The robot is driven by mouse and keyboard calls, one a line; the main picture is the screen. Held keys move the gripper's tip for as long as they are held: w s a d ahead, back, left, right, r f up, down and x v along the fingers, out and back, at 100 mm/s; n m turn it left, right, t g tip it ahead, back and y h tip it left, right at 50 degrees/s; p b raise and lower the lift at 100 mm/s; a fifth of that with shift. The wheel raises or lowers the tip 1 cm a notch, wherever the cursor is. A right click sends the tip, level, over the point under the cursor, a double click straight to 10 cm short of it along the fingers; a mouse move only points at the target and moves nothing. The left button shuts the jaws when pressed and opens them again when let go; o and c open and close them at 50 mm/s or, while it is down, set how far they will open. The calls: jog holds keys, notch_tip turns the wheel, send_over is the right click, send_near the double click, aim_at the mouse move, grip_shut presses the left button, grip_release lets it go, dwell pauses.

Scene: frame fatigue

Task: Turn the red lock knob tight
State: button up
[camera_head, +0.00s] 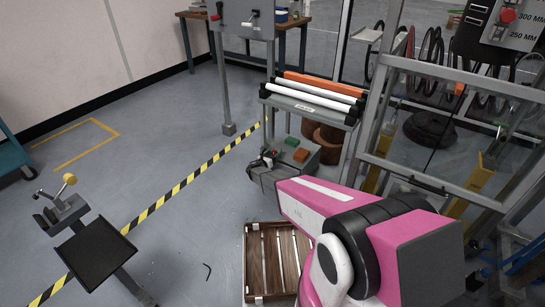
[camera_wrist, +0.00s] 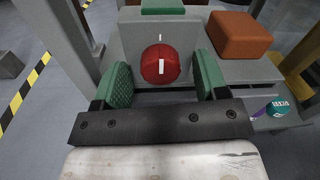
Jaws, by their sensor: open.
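The red lock knob (camera_wrist: 160,66) sits on the upright face of a grey box (camera_wrist: 133,38) in the wrist view. A white bar on the knob stands nearly upright, just below a thin white mark on the grey face. My gripper (camera_wrist: 163,76) is open, with one green-padded finger on each side of the knob. Gaps show between the pads and the knob, so I see no contact.
A roller rack (camera_head: 310,95) stands behind. A wooden slatted crate (camera_head: 256,270) is on the floor below my arm. Metal frame posts stand at the right.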

jog(key=c, duration=0.9)
